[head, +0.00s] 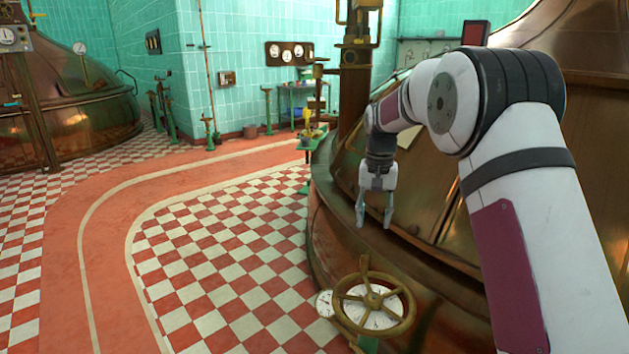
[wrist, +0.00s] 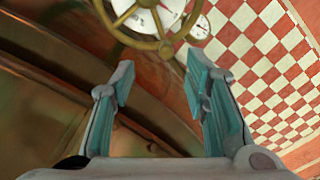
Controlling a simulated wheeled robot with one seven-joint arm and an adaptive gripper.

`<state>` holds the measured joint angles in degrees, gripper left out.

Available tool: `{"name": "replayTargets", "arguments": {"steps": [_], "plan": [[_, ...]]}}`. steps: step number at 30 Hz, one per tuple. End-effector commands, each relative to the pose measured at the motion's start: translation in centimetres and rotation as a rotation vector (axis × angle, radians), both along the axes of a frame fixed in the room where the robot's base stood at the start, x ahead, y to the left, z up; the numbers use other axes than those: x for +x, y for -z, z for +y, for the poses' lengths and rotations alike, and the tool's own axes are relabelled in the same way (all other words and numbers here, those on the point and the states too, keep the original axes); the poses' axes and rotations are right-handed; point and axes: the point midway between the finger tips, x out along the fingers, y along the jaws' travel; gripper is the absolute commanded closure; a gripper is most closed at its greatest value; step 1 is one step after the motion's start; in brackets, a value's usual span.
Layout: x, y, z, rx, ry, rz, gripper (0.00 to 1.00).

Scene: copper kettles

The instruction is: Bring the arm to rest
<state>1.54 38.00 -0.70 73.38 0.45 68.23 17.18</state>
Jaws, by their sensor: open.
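My gripper (head: 374,219) hangs at the end of my white arm in the head view, fingers pointing down, in front of the big copper kettle (head: 440,180). In the wrist view my gripper (wrist: 157,85) shows two spread fingers with nothing between them. A brass handwheel (head: 372,303) with a white dial behind it stands below and in front of my gripper in the head view. The handwheel (wrist: 145,22) also shows in the wrist view, beyond the fingertips and apart from them.
A small gauge (head: 324,303) sits left of the handwheel. A brass column (head: 355,95) rises behind my gripper. Another copper kettle (head: 75,115) stands at the far left. The checkered floor (head: 225,255) and red path (head: 110,230) are clear.

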Motion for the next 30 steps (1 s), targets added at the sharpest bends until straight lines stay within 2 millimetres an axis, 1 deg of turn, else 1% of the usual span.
{"name": "replayTargets", "arguments": {"steps": [1, 3, 5, 6, 8, 9, 11, 12, 14, 15, 17, 18, 23, 24, 26, 27, 30], "plan": [[-1.7, -2.1, 0.1, -0.001, -0.011, -0.007, 0.58], [-4.1, -4.5, 0.2, -0.001, -0.029, -0.01, 0.58], [-6.2, -6.2, 0.3, -0.001, -0.044, -0.012, 0.58], [-7.7, -7.3, 0.4, -0.002, -0.054, -0.013, 0.58], [-10.0, -8.7, 0.5, -0.002, -0.07, -0.016, 0.58], [-11.5, -9.6, 0.6, -0.002, -0.08, -0.017, 0.58], [-14.0, -10.8, 0.7, -0.003, -0.095, -0.019, 0.58], [-15.6, -11.5, 0.8, -0.004, -0.106, -0.02, 0.58], [-18.1, -12.4, 0.9, -0.004, -0.12, -0.022, 0.58], [-19.8, -12.9, 0.9, -0.005, -0.131, -0.024, 0.58], [-22.4, -13.5, 1.0, -0.005, -0.146, -0.026, 0.58], [-24.1, -13.9, 1.1, -0.006, -0.156, -0.029, 0.58], [-31.0, -14.3, 1.3, -0.008, -0.197, -0.035, 0.58], [-32.7, -14.1, 1.3, -0.009, -0.208, -0.035, 0.58], [-35.2, -13.8, 1.4, -0.011, -0.223, -0.038, 0.58], [-36.9, -13.5, 1.4, -0.011, -0.233, -0.04, 0.58], [-40.5, -12.5, 1.5, -0.013, -0.257, -0.042, 0.58]]}}
